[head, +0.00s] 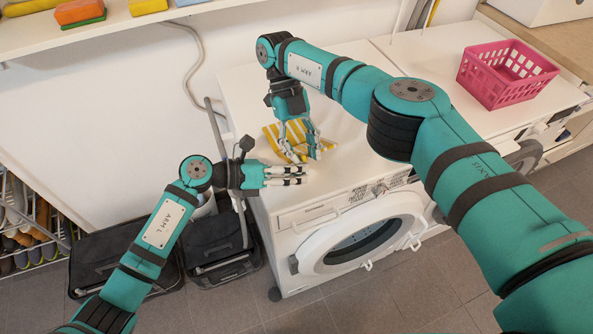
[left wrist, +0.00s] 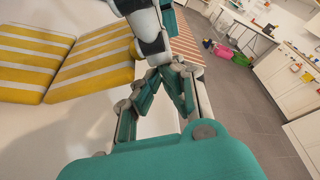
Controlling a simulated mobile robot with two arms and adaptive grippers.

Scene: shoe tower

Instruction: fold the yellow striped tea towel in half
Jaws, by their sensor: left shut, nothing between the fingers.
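The yellow and white striped tea towel (head: 271,132) lies on top of the white washing machine. My left gripper (head: 304,175) is shut and empty, beside the towel near the machine's front edge. Its closed fingers (left wrist: 172,68) also show in the left wrist view.
The washing machine (head: 350,178) has its round door at the front. A pink basket (head: 507,75) stands on the white top at the right. A shelf (head: 150,22) with folded cloths is above. Black bins (head: 215,245) stand on the floor at the left.

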